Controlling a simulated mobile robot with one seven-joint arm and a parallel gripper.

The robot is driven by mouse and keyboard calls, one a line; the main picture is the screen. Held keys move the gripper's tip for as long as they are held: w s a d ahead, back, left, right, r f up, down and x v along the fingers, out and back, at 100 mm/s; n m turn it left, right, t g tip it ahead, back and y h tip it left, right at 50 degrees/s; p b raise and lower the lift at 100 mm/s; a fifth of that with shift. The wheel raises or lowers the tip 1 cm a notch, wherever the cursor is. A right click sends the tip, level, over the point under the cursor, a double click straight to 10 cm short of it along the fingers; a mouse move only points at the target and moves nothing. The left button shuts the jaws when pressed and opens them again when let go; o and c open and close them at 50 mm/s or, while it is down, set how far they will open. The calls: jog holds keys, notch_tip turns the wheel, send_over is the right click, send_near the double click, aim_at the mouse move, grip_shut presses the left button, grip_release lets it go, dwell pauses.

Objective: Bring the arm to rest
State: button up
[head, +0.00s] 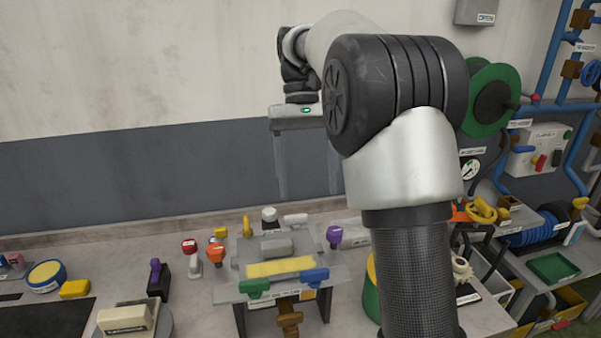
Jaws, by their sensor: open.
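My gripper (307,165) shows in the head view, left of my arm's large dark joint. It points down with its two long grey fingers apart, open and with nothing between them. It hangs in front of the wall, above the back of the bench. My upper arm rises from the bottom right of the middle and bends over to the left, hiding part of the bench and wall behind it. The right finger is seen close beside the dark joint.
Below the gripper, a grey fixture (229,291) with a yellow pad stands on the bench (210,323). Several coloured knobs stand around it, among them a purple one (334,234). A green reel (491,71) and blue pipes (548,70) are on the wall at right.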

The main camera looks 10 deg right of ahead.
jog(key=s+r+t, duration=0.3)
jog(key=s+t, duration=0.1)
jog(key=s, duration=0.5)
jog(key=s+f+t, duration=0.6)
jog(key=s, duration=0.5)
jog(key=shift+s+a+f, duration=0.15)
jog(key=shift+f, duration=0.05)
